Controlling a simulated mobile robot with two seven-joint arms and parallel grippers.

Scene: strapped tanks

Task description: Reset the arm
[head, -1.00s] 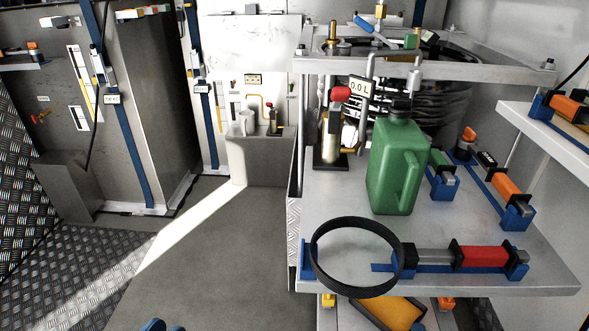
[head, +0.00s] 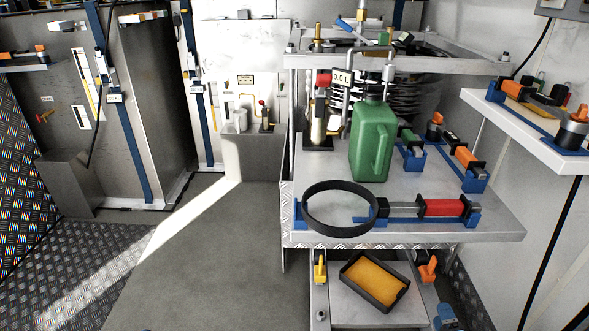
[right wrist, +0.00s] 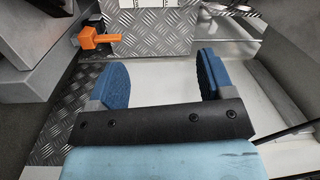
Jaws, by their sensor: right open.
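My right gripper (right wrist: 162,72) shows in the right wrist view. Its two blue fingers stand wide apart with nothing between them. An orange-handled latch (right wrist: 94,39) and diamond-plate metal lie beyond the fingers, apart from them. In the head view a little blue at the lower right edge may be part of my right arm; I cannot tell. My left gripper is not clearly visible in the head view.
A metal rack (head: 420,238) holds a green canister (head: 372,140), a black ring (head: 310,218) and a red cylinder (head: 442,207). A black-rimmed yellow tray (head: 378,282) sits below. A white shelf (head: 500,112) juts out at right. The grey floor (head: 215,265) at left is open.

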